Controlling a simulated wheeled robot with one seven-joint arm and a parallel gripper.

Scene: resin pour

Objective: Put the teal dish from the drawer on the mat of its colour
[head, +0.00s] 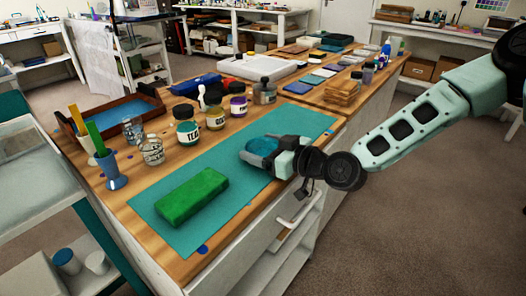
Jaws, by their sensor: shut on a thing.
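My gripper (281,153) is shut on the teal dish (262,146) at the right part of the bench. The dish is a shallow blue-teal round piece, partly covered by the jaws. It is over the long teal mat (224,222); I cannot tell whether it touches the mat. A green block (178,197) lies on the near left part of the mat. The drawer front with its pale handle (298,207) is below the bench edge, under my arm; its inside is mostly hidden.
Several labelled jars (187,128) stand along the mat's far edge. Wooden slabs (342,90) are stacked beyond the mat. The mat's far right end is bare.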

